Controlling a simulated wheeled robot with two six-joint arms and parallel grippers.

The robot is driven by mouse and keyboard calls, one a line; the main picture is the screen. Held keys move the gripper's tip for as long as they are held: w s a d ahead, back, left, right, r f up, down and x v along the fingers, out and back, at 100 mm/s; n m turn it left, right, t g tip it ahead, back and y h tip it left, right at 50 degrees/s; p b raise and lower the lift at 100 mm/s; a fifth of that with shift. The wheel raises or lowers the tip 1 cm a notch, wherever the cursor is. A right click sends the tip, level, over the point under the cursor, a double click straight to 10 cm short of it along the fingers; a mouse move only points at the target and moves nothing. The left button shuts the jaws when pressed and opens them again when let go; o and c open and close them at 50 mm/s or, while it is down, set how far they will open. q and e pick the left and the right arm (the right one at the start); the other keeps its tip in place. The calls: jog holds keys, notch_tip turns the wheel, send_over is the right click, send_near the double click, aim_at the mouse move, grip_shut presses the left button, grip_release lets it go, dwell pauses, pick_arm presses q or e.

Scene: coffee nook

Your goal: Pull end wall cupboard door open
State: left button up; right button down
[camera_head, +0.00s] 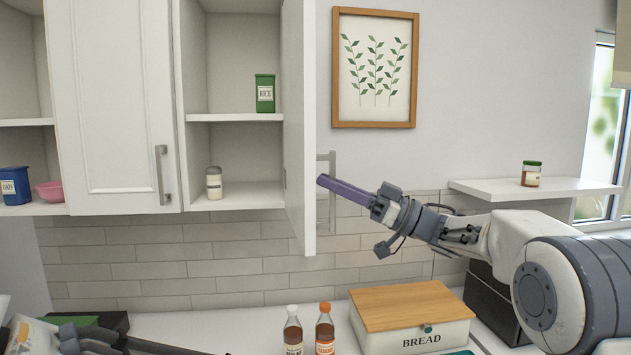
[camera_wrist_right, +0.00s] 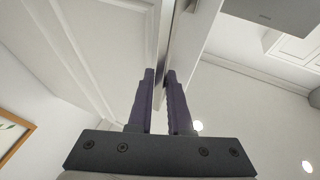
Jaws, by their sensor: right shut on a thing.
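The end wall cupboard door (camera_head: 309,130) is white and stands swung open, seen nearly edge-on in the head view. Its panelled face (camera_wrist_right: 95,45) fills the upper left of the wrist view. Its grey bar handle (camera_head: 332,165) is on the face turned to the right. My right gripper (camera_head: 323,181) reaches in from the right and is shut on this handle. In the wrist view its two purple fingers (camera_wrist_right: 161,75) lie either side of the handle bar, which they partly hide. My left arm shows at the lower left, with its fingertips unclear.
Open shelves hold a green rice tin (camera_head: 264,93) and a small jar (camera_head: 214,183). A closed cupboard door (camera_head: 115,100) is to the left. Below stand two bottles (camera_head: 325,330) and a bread box (camera_head: 412,310). A wall shelf (camera_head: 535,187) with a jar is at right.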

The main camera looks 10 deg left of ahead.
jog(key=shift+w+d+r, duration=0.1)
jog(key=shift+w+d, duration=0.4)
jog(key=shift+d, duration=0.2)
jog(key=shift+w+d+r, duration=0.1)
jog(key=shift+w+d, duration=0.35)
jog(key=shift+d, duration=0.25)
jog(key=c, duration=0.9)
grip_release()
jog(key=shift+f, duration=0.1)
jog(key=b+v, duration=0.4)
jog(key=v, duration=0.6)
jog(key=shift+d+b, duration=0.15)
jog(key=shift+b, duration=0.2)
jog(key=shift+f, duration=0.1)
